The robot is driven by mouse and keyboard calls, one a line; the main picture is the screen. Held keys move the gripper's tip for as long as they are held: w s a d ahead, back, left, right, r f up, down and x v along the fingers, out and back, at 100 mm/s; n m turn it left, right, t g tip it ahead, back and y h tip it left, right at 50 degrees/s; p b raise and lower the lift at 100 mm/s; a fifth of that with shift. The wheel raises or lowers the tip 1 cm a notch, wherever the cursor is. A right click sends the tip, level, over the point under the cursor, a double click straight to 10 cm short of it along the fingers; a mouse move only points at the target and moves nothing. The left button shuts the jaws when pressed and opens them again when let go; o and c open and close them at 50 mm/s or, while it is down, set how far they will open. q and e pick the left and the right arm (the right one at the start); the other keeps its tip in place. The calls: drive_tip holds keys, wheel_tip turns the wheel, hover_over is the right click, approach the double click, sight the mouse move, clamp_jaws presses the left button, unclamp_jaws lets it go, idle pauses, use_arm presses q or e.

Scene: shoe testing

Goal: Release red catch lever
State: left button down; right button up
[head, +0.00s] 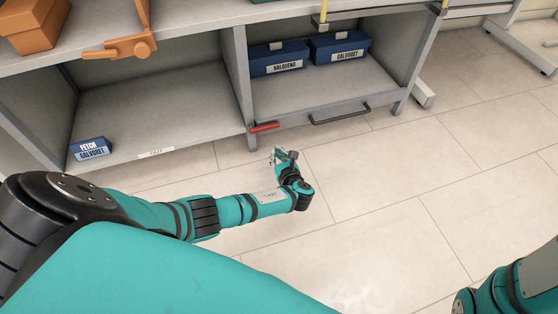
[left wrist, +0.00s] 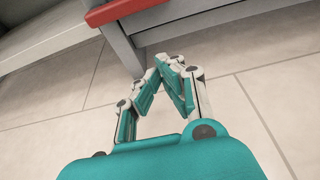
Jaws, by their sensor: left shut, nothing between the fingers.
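The red catch lever (head: 264,127) sits on the front of the grey shelf unit, at the left end of the drawer front below the right bay. It also shows at the top of the left wrist view (left wrist: 122,10). My left gripper (head: 279,154) is just below and in front of the lever, apart from it. In the left wrist view its fingertips (left wrist: 170,62) meet, with nothing between them. My right gripper is out of view; only part of my right arm shows at the lower right.
The drawer front has a dark handle (head: 339,114). Two blue boxes (head: 278,59) (head: 339,46) stand in the right bay. A small blue box (head: 91,147) lies in the left bay. An orange clamp-like part (head: 131,46) hangs at the top left. The tiled floor in front is clear.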

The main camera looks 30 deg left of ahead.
sight(265, 128)
use_arm(q)
drive_tip(key=b+x, duration=0.2)
drive_tip(key=x, duration=0.1)
drive_tip(key=b+x, duration=0.2)
drive_tip(key=x, duration=0.1)
drive_tip(key=shift+f, duration=0.4)
wheel_tip(265, 128, up, 5)
drive_tip(key=shift+d+f, duration=0.1)
drive_tip(key=shift+p, duration=0.3)
